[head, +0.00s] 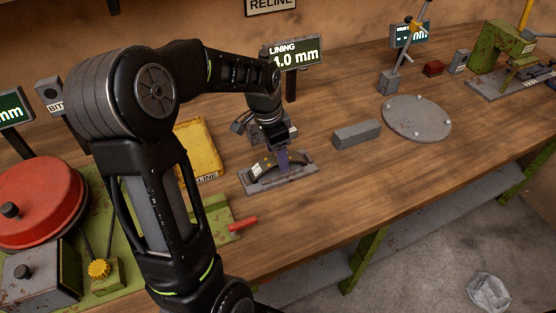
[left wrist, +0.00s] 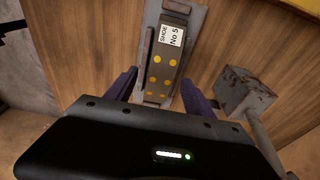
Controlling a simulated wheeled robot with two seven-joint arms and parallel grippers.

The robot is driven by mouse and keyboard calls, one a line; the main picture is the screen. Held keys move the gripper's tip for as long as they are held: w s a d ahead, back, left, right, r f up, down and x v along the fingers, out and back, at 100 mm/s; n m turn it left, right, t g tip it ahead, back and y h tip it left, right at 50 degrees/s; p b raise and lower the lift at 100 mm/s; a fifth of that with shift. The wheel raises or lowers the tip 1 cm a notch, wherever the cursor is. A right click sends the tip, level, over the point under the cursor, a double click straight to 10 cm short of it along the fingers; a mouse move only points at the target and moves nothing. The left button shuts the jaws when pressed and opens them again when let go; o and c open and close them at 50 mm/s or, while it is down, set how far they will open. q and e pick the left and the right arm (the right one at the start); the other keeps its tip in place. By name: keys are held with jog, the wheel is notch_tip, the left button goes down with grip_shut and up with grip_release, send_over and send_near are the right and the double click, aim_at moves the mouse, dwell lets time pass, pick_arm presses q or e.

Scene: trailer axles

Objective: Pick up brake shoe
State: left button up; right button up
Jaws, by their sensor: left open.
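The brake shoe (head: 265,166) is a dark curved piece with a white label. It lies on a grey metal holder plate (head: 297,176) on the workbench. In the left wrist view the shoe (left wrist: 166,62) shows a label reading "SHOE No 5" and several yellow-orange dots. My left gripper (head: 283,160) is over the shoe, pointing down, with purple fingers. In the left wrist view the left gripper (left wrist: 158,88) is open, one finger on each side of the shoe's near part. I cannot tell whether the fingers touch it. My right gripper is not in view.
A grey block (head: 357,134) and a round grey plate (head: 416,118) lie to the right. A yellow tray (head: 198,146) and a red drum (head: 40,203) are left. Bare wood lies in front of the block.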

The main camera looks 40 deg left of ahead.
pick_arm(q)
notch_tip(320, 180, down, 2)
jog(key=shift+w+f, duration=0.1)
jog(key=shift+w, duration=0.05)
jog(key=shift+c, duration=0.4)
grip_shut()
dwell(0.6)
